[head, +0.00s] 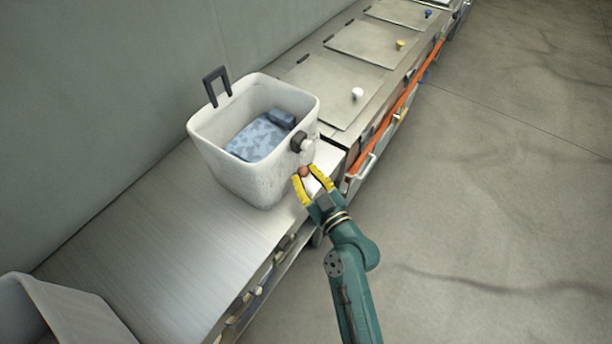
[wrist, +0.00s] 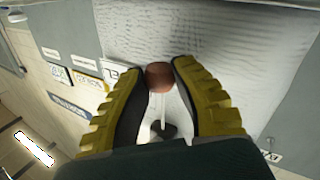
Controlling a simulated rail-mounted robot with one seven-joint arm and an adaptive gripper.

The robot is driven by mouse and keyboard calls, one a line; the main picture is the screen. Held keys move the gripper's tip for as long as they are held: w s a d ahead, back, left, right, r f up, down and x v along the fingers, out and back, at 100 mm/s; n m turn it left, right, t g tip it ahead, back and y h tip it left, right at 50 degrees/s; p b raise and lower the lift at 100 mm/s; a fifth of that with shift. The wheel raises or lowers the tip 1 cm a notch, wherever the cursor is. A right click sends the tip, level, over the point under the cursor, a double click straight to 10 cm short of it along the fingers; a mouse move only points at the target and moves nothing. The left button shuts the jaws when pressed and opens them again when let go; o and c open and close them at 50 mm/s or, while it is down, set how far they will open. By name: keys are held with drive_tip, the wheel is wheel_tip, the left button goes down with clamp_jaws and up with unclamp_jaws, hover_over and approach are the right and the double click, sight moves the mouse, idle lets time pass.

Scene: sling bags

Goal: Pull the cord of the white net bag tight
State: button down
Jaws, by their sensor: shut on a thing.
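The white bag (head: 235,172) stands upright on the metal counter, its top wide open. A folded blue patterned cloth (head: 258,138) lies inside. A dark fitting (head: 298,141) with a white knob sits on its near right rim. My gripper (head: 306,173) is at the bag's right side, below that fitting, with its yellow fingers shut on a brown ball (head: 304,171). In the wrist view the ball (wrist: 159,77) sits between the fingertips, and a thin white cord (wrist: 163,108) runs from it between the fingers. The bag's pale wall (wrist: 205,35) is beyond the fingertips.
A dark upright handle (head: 217,86) rises from the bag's far left rim. Flat panels with coloured knobs, one white (head: 357,93), line the counter behind. An orange rail (head: 405,100) runs along its front. A pale container (head: 65,312) stands at lower left. The floor at right is clear.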

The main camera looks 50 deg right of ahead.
wheel_tip(320, 180, down, 3)
drive_tip(key=shift+r+b, duration=0.2)
drive_tip(key=shift+b, duration=0.6)
drive_tip(key=shift+r, duration=0.1)
drive_tip(key=c, duration=1)
unclamp_jaws()
drive_tip(key=shift+c, duration=0.2)
drive_tip(key=v, duration=1.2)
drive_tip(key=shift+a, duration=0.1)
